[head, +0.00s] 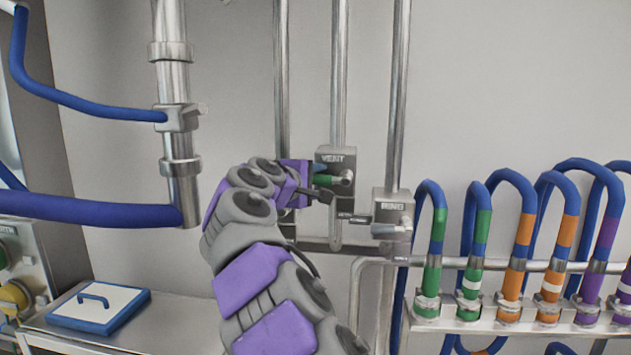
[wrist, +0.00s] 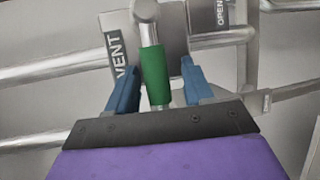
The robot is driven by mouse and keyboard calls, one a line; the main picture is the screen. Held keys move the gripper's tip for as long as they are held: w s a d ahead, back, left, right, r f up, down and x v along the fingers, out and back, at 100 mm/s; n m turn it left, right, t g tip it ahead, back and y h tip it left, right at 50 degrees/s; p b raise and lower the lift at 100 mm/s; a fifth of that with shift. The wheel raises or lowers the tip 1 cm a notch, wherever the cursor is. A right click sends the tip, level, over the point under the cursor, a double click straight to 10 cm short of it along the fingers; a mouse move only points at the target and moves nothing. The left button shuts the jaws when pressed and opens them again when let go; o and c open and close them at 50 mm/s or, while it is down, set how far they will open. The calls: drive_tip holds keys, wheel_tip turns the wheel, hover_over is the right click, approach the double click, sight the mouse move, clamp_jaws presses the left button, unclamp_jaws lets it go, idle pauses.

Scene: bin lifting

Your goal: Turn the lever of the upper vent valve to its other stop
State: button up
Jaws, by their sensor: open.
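The upper vent valve (head: 336,160) is a grey block marked VENT on a vertical pipe in the head view. Its lever has a green sleeve (head: 325,181) and points left toward my gripper (head: 318,188). In the wrist view the green lever (wrist: 154,75) runs down from a round metal pivot (wrist: 146,10) between the two blue fingers of my open gripper (wrist: 155,85). I see a gap on each side of the lever. The VENT label (wrist: 118,55) is left of the lever and an OPEN plate (wrist: 222,14) is at the upper right.
A second valve block (head: 393,207) sits lower right, on the neighbouring pipe. A rack of blue hoses with coloured bands (head: 500,255) fills the right. A thick pipe with blue hoses (head: 176,115) stands left. A blue-edged white lid (head: 98,306) lies on the bench.

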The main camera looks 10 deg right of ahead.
drive_tip(key=shift+d, duration=0.55)
drive_tip(key=shift+c, duration=0.3)
drive_tip(key=shift+d, duration=0.45)
drive_tip(key=c, duration=0.6)
drive_tip(key=shift+a, duration=0.15)
clamp_jaws()
